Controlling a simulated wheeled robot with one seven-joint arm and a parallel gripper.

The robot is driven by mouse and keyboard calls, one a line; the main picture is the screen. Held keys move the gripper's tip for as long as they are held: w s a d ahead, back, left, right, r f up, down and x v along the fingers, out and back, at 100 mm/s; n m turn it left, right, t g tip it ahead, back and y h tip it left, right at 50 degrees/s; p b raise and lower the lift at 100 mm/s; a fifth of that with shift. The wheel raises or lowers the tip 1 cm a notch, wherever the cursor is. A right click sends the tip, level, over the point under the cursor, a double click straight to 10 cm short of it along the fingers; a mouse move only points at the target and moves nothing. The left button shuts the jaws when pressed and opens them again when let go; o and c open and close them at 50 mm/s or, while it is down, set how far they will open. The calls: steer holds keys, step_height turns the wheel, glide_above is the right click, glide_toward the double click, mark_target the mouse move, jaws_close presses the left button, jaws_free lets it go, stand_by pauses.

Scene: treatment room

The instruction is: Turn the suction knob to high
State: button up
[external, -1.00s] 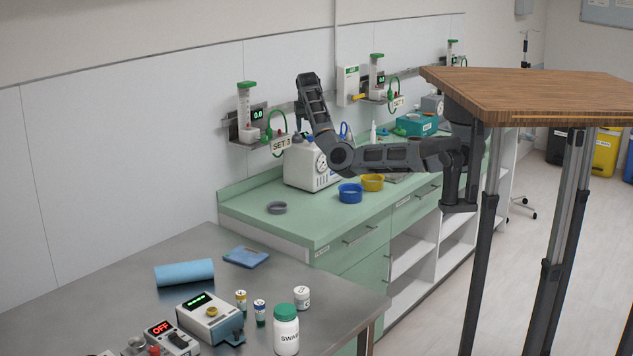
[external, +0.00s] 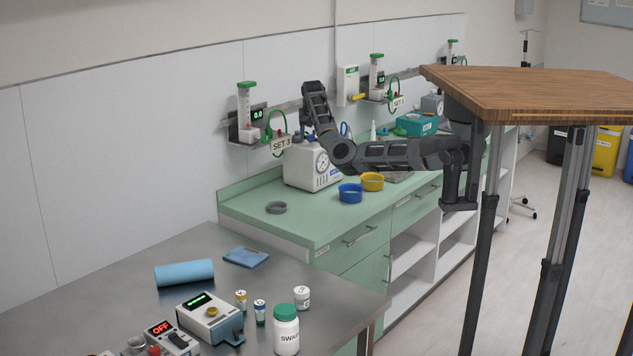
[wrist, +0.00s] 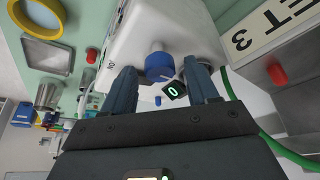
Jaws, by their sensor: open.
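The suction unit (external: 306,168) is a white box with a round dial gauge, standing on the green counter under the SET 3 label. In the wrist view its white housing (wrist: 190,25) fills the upper middle. A blue knob (wrist: 160,66) sits on it, with a small dark display (wrist: 174,89) reading 0 close beside it. My gripper (wrist: 161,78) is open, with one finger on either side of the knob in the picture; gaps show and I cannot tell its depth from the knob. In the external view my gripper (external: 307,128) is above the unit, its fingertips hard to make out.
The SET 3 label (external: 284,144) and a wall flowmeter (external: 245,110) are close to my gripper. The counter's front left is mostly clear.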

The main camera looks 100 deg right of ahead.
steer(key=c, duration=1)
